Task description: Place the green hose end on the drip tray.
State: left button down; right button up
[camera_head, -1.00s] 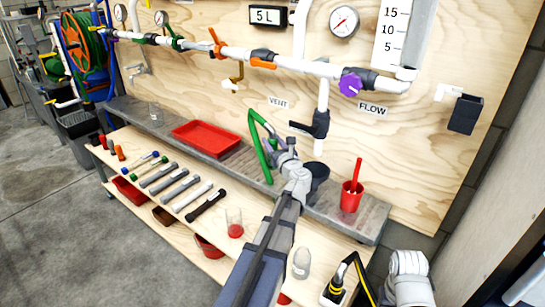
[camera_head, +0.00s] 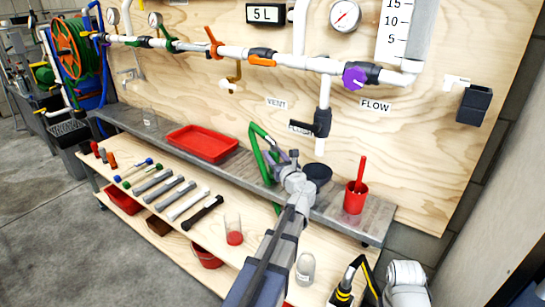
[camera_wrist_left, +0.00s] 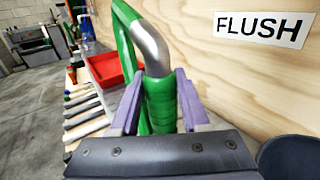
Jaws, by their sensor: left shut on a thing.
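My left gripper (camera_head: 283,160) is shut on the green hose end (camera_wrist_left: 160,105), just above the grey shelf and in front of the plywood board. In the left wrist view the purple fingers (camera_wrist_left: 160,90) press on both sides of the green sleeve. A bent silver metal pipe rises from the sleeve, and green hose loops up beside it. In the head view the green hose (camera_head: 256,150) arches left of the gripper. The red drip tray (camera_head: 203,142) lies on the shelf to the left, apart from the hose end, and looks empty. My right gripper is not in view.
A dark round cup (camera_head: 318,174) stands just right of the gripper, and a red cup (camera_head: 356,198) with a red handle farther right. Several tools (camera_head: 170,188) lie on the lower wooden shelf. Valves and pipes (camera_head: 290,62) run along the board above.

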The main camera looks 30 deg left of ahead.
pick_arm(q)
jog(key=shift+f, duration=0.1)
jog(key=c, duration=0.8)
grip_release()
jog(key=shift+a+f, duration=0.1)
jog(key=shift+f, duration=0.05)
jog(key=shift+c, duration=0.2)
jog(key=o, duration=0.5)
jog(key=shift+c, duration=0.2)
jog(key=shift+r, duration=0.35)
jog(key=v, duration=1.2)
jog(key=shift+f, duration=0.1)
